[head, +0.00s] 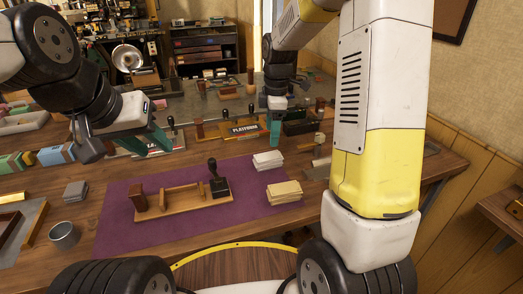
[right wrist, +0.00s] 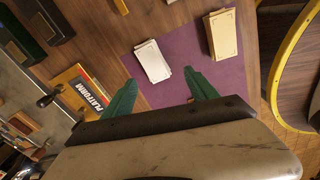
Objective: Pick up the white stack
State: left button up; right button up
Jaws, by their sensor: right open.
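The white stack (head: 268,160) is a small pile of white cards on the far right part of the purple mat (head: 120,215). In the right wrist view the white stack (right wrist: 152,61) lies beyond and between the two green fingers. My right gripper (head: 275,130) is open and empty, above and behind the stack in the head view; it also shows in the right wrist view (right wrist: 162,90). My left gripper (head: 125,140) is at the left, over the table's far side, with green fingers; whether it is open is hard to see.
A cream stack (head: 284,191) lies just nearer than the white one; it also shows in the right wrist view (right wrist: 221,34). A wooden stamp rack (head: 180,203) with a black-handled stamp (head: 218,182) stands mid-mat. A PLATFORM box (head: 243,130) lies behind. A metal cup (head: 64,235) stands left.

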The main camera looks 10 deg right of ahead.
aim_at(268, 156)
jog(key=f+n, duration=0.1)
jog(key=w+f, duration=0.1)
jog(key=f, duration=0.1)
jog(key=w+f+n, duration=0.1)
jog(key=shift+w+f+n+g, duration=0.25)
jog(key=shift+f+n+g, duration=0.05)
jog(key=f, duration=0.8)
jog(key=shift+a, duration=0.35)
jog(key=shift+r, duration=0.1)
grip_shut()
